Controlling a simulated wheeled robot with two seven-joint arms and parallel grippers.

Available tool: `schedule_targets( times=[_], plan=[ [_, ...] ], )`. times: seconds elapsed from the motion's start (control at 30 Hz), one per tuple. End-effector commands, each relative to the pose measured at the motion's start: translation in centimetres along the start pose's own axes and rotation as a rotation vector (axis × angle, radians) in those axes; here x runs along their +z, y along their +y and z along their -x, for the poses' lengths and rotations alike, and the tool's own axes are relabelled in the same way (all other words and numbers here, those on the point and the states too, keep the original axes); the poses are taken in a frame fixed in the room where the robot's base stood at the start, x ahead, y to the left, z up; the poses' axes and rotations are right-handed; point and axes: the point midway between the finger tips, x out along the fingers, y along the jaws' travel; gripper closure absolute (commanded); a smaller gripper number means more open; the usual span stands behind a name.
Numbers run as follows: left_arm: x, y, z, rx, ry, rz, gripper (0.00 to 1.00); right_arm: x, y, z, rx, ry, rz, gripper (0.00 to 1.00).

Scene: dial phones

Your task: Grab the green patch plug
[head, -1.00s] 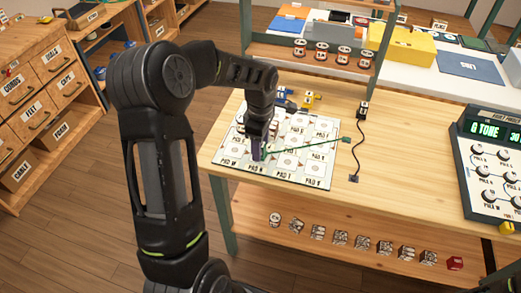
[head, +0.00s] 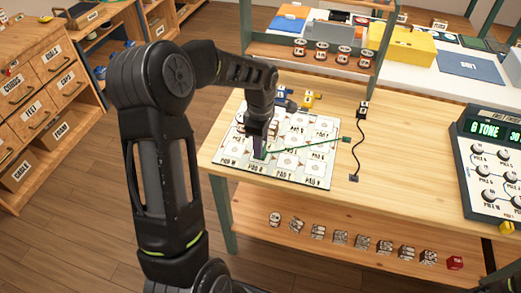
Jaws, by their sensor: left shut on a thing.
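The green patch plug (head: 262,155) is at the lower left of the white pad sheet (head: 298,177) on the wooden bench. A thin green cord (head: 310,147) runs from it to a small green end piece (head: 346,140) at the sheet's right edge. My left gripper (head: 259,151) points down over the sheet and is shut on the green plug. The fingers hide most of the plug, and I cannot tell whether it is clear of the sheet. My right gripper is not in view.
A black cord (head: 359,147) lies right of the sheet. Blue (head: 281,93) and yellow (head: 308,99) pieces sit at its back edge. A tone console (head: 490,165) stands at the bench's right. A shelf rack (head: 310,50) rises behind. The bench between cord and console is bare.

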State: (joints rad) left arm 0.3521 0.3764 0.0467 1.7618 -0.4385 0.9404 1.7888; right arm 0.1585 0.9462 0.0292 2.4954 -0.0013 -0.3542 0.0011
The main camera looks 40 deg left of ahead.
Motion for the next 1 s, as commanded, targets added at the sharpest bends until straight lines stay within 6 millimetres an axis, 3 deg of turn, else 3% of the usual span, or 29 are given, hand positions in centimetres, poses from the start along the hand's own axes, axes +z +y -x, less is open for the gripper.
schedule_targets(
  times=[0.47,0.63,1.0],
  plan=[
    [0.0,0.1,0.4,0.002,0.0,0.0,1.0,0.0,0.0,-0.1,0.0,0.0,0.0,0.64],
    [0.0,0.1,2.4,0.005,0.0,0.001,1.0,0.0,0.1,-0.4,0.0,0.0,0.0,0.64],
    [0.0,0.1,9.1,0.003,0.0,0.0,1.0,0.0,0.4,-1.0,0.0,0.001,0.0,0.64]
  ],
)
